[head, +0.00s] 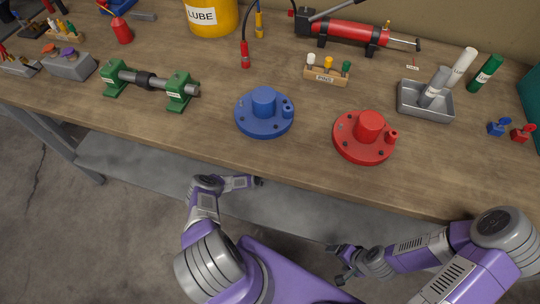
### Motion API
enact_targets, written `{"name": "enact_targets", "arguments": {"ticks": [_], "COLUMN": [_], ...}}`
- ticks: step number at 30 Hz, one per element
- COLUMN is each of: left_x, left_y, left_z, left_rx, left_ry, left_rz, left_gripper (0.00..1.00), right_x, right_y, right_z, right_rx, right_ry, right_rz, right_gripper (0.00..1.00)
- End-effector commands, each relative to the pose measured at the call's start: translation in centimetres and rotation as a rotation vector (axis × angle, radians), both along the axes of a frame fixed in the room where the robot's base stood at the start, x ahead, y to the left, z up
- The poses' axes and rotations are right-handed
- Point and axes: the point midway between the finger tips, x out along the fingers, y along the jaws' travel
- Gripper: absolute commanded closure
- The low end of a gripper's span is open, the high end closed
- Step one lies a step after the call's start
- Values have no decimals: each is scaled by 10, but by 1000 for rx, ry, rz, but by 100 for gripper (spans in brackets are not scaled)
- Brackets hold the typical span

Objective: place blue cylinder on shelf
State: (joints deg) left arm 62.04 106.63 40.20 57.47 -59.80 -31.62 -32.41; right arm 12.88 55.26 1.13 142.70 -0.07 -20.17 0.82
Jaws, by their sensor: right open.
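A blue flanged part with an upright blue cylinder (264,101) on its round base stands on the wooden workbench (220,120), near the middle of its front edge. A grey lower shelf (140,160) shows under the bench, partly hidden by my arms. My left gripper (259,182) is below the bench's front edge, in front of the blue part and apart from it; its fingers are too small to read. My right gripper (335,264) is open and empty, low in front of the bench, well away from the blue part.
A similar red flanged part (363,137) stands right of the blue one. A metal tray (425,113) with tubes, a green clamp assembly (148,83), a peg block (326,78) and a yellow lube drum (211,14) are also on the bench. The shelf's visible left part looks clear.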

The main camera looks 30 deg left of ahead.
Motion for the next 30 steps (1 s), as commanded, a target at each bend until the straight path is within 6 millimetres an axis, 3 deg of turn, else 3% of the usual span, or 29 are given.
{"name": "enact_targets", "arguments": {"ticks": [11, 12, 16, 30], "left_x": [1, 0, 0, 0], "left_y": [0, 0, 0, 0], "left_z": [-6, -8, -7, 1], "left_rx": [1, 0, 0, -5], "left_ry": [-5, -1, -2, -1], "left_rz": [0, -1, 0, 2], "left_gripper": [89, 40, 20, 20], "right_x": [0, 0, 0, 0], "right_y": [0, 0, 0, 0], "right_z": [0, 0, 0, 0], "right_rx": [0, 0, 0, 0], "right_ry": [0, 0, 0, 0], "right_rz": [0, 0, 0, 0], "right_gripper": [20, 20, 20, 20]}}
